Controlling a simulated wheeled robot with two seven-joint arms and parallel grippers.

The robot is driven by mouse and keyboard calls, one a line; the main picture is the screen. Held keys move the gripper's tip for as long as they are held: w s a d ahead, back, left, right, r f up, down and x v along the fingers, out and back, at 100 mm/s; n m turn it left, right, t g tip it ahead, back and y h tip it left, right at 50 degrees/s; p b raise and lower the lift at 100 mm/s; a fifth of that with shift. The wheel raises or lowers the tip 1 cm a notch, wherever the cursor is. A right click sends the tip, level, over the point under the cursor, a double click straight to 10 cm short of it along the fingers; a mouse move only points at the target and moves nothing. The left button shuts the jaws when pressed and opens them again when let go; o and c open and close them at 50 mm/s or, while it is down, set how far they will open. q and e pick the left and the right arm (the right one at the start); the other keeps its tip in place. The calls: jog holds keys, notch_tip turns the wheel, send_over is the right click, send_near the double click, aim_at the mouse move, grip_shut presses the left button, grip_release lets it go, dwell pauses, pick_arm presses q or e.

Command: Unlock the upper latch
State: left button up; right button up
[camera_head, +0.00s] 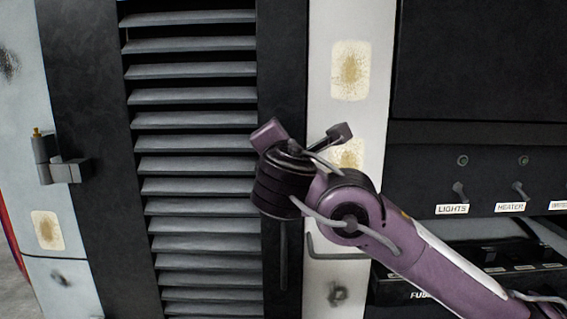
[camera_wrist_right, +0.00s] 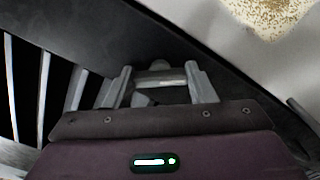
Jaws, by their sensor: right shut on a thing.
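My right gripper (camera_head: 300,140) is at the right edge of the black louvred panel in the head view, and its wrist hides what lies directly behind it. In the right wrist view my right gripper (camera_wrist_right: 160,88) has its two grey fingers on either side of a small grey metal piece, the upper latch (camera_wrist_right: 160,76), and is shut on it. The latch is against the black frame; whether it is turned or locked cannot be told. My left gripper is not in view.
The louvred panel (camera_head: 190,114) fills the left middle. A grey hinge-like fitting (camera_head: 62,170) is on its left edge. A pale post (camera_head: 330,90) with worn patches stands right, beside a switch panel (camera_head: 490,170) with labelled toggles. A thin grey bar (camera_head: 335,256) is below my wrist.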

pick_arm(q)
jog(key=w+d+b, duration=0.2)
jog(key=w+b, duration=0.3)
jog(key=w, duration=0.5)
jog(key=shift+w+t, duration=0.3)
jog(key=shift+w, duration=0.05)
pick_arm(e)
jog(key=shift+f+m, duration=0.1)
jog(key=shift+m, duration=3.6)
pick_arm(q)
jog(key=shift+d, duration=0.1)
pick_arm(e)
jog(key=o, duration=1)
